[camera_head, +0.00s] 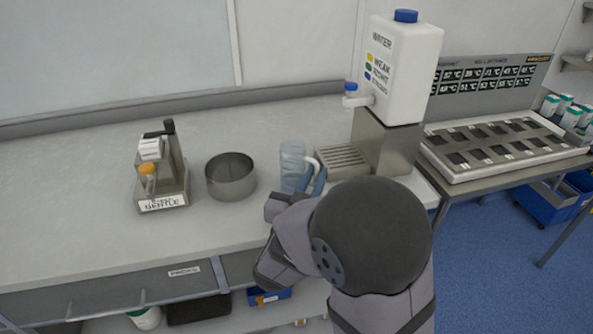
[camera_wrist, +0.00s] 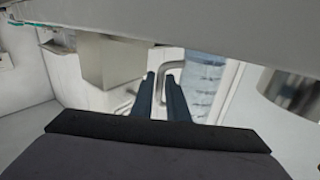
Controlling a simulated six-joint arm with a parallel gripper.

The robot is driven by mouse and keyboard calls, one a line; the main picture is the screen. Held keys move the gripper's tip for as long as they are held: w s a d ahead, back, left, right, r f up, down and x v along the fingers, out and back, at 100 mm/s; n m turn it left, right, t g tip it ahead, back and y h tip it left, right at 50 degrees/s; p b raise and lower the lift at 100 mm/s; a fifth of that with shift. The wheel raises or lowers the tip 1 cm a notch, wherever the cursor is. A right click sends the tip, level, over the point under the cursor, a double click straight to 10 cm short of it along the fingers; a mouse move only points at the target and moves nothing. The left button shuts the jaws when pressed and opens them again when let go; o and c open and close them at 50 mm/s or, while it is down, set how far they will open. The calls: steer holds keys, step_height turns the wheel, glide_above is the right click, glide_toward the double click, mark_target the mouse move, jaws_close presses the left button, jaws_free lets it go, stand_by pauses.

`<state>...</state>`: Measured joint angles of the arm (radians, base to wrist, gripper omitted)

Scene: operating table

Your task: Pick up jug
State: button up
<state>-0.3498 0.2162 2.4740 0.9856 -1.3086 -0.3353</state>
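The jug (camera_head: 292,166) is a clear, bluish vessel standing upright on the counter, with a pale handle on its right side. My gripper (camera_head: 314,181) is at that handle side, partly covered by my own arm. In the wrist view, my gripper's two dark blue fingers (camera_wrist: 160,76) are apart, with a gap between them. The jug's handle (camera_wrist: 162,86) shows in that gap, and the jug body (camera_wrist: 203,78) is just to the right of the fingers. I see no clear contact between fingers and handle.
A round metal pan (camera_head: 231,178) stands left of the jug. A small metal device (camera_head: 176,178) with a "GENTLE" label is further left. The drip grate (camera_head: 343,160) and white water dispenser (camera_head: 402,65) are close on the right. The counter's left part is clear.

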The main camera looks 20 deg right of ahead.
steer(key=shift+p+x, duration=0.3)
steer(key=shift+x, duration=2.05)
jaws_close()
steer(key=shift+r, duration=0.2)
step_height(320, 180, up, 9)
steer(key=p, duration=0.1)
steer(key=shift+r, duration=0.25)
steer(key=shift+r, duration=0.1)
